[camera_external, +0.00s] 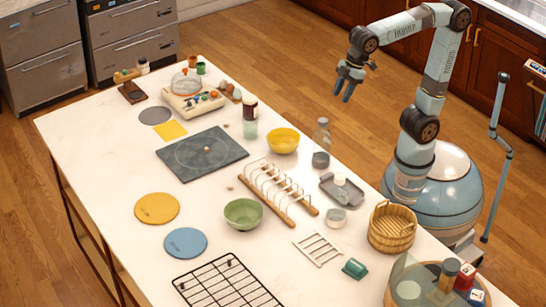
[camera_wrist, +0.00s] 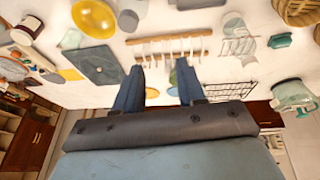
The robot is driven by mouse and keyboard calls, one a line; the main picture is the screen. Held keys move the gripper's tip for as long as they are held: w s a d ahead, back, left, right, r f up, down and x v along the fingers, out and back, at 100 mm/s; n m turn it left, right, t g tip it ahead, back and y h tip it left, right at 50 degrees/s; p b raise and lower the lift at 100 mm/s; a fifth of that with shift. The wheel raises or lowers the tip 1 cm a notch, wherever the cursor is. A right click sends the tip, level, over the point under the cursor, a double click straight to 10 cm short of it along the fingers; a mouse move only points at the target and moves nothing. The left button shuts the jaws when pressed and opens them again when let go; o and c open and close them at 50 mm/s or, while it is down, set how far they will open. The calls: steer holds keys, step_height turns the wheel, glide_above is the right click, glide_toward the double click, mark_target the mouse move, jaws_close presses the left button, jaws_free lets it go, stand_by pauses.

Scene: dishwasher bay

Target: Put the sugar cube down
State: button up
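My gripper (camera_external: 343,95) is raised in the air beyond the right long edge of the white island, clear of everything on it. In the wrist view my gripper (camera_wrist: 160,68) has its two dark fingers spread apart, and I see nothing held between them. I cannot make out a sugar cube in either view. A few tiny brownish lumps lie on the island, one on the dark square board (camera_external: 185,164) and others on the bare top; they are too small to identify.
A wooden rack (camera_external: 293,222), yellow bowl (camera_external: 283,140), green bowl (camera_external: 243,213), clear bottle (camera_external: 321,140), grey tray (camera_external: 352,187) and basket (camera_external: 391,228) stand on the island (camera_external: 100,170). A wire rack (camera_external: 228,285) lies at the front. The left part has bare room.

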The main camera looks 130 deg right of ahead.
steer(key=s+a+f, duration=0.2)
steer(key=s+f, duration=0.2)
steer(key=s, duration=0.4)
steer(key=s+a+f+t, duration=0.1)
steer(key=s+a+f, duration=0.2)
steer(key=s, duration=0.6)
step_height(320, 180, down, 3)
steer(key=shift+s+r+t+y, duration=0.2)
steer(key=shift+s+t+y, duration=0.1)
steer(key=shift+y, duration=0.1)
steer(key=shift+a, duration=0.1)
steer(key=shift+o, duration=0.6)
steer(key=shift+w, duration=0.1)
